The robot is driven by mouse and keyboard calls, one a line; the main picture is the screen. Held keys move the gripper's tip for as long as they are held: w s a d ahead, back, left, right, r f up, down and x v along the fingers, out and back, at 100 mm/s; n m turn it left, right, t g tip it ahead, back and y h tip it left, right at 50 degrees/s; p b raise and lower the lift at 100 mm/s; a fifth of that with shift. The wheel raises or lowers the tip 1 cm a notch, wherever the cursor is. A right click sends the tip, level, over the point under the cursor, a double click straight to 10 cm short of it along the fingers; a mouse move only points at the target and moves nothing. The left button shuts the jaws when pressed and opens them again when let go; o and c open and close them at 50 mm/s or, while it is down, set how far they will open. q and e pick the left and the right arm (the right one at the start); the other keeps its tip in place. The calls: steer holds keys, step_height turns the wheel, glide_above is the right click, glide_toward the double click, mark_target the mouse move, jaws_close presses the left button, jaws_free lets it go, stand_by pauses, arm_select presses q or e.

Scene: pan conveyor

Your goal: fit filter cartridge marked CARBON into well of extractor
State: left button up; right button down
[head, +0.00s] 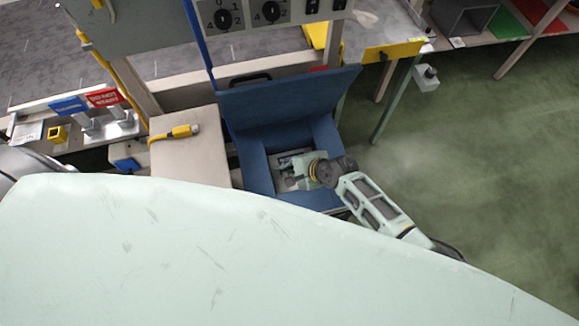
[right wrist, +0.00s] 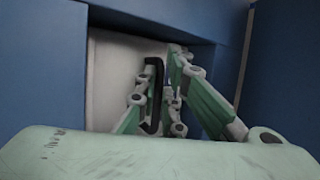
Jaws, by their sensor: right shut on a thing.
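The extractor is a blue box (head: 258,170) with its blue lid (head: 285,100) raised; its well faces up. A pale grey cartridge (right wrist: 108,75) with a black handle (right wrist: 154,80) lies within the blue walls of the well in the right wrist view; no CARBON marking can be read. In the head view my right gripper (head: 288,176) reaches into the well from the right and mostly covers the cartridge. Its fingers (right wrist: 158,105) are shut on the black handle. How deep the cartridge sits is hidden. My left gripper is not in view.
A beige box top (head: 188,150) with a yellow connector (head: 174,134) stands left of the extractor. A grey bench (head: 150,60) with a panel of dials (head: 245,14) is behind. Red and blue signs (head: 103,97) stand at left. Green floor (head: 470,150) is open at right.

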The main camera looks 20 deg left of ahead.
steer(key=c, duration=1.9)
jaws_free()
steer(key=shift+r, duration=0.1)
steer(key=shift+o, duration=0.5)
steer(key=shift+d+f, duration=0.1)
steer(key=shift+f, duration=0.1)
steer(key=v, duration=1.2)
steer(key=shift+r, duration=0.1)
